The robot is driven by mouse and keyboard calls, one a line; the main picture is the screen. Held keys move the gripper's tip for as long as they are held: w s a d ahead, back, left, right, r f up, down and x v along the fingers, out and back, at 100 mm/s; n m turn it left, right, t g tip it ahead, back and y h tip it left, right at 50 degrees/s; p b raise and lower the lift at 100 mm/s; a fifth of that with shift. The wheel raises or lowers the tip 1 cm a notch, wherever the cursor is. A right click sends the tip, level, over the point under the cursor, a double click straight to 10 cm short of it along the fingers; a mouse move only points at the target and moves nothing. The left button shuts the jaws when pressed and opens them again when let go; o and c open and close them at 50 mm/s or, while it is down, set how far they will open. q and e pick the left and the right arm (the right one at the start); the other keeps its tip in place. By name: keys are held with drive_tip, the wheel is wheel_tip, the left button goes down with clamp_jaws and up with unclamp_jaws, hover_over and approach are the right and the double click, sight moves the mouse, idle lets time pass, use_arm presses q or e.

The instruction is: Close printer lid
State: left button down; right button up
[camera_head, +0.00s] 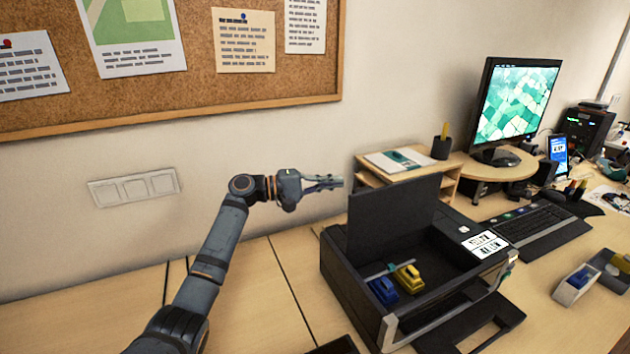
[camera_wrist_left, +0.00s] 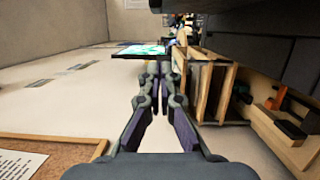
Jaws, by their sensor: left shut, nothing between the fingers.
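The black printer (camera_head: 345,285) stands on the desk with its lid (camera_head: 390,215) raised upright. A blue piece (camera_head: 384,290) and a yellow piece (camera_head: 408,277) show inside the open body. My left gripper (camera_head: 338,182) is shut and empty, just left of the lid's upper part and behind it, near the wall. I cannot tell the exact gap between them. In the left wrist view the closed fingers (camera_wrist_left: 160,75) point along the wall, with a dark surface above right that may be the lid. My right gripper is not in view.
A wooden shelf (camera_head: 448,182) with papers stands behind the printer, and it also shows in the left wrist view (camera_wrist_left: 228,80). A monitor (camera_head: 515,100) and keyboard (camera_head: 535,222) are to the right. The corkboard (camera_head: 200,95) hangs on the wall.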

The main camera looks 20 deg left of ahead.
use_arm(q)
drive_tip(key=d, duration=0.1)
drive_tip(key=s+d+p, duration=0.1)
drive_tip(key=d, duration=0.3)
drive_tip(key=shift+s+r+p, duration=0.1)
drive_tip(key=shift+s+p, duration=0.2)
drive_tip(key=shift+s, duration=0.05)
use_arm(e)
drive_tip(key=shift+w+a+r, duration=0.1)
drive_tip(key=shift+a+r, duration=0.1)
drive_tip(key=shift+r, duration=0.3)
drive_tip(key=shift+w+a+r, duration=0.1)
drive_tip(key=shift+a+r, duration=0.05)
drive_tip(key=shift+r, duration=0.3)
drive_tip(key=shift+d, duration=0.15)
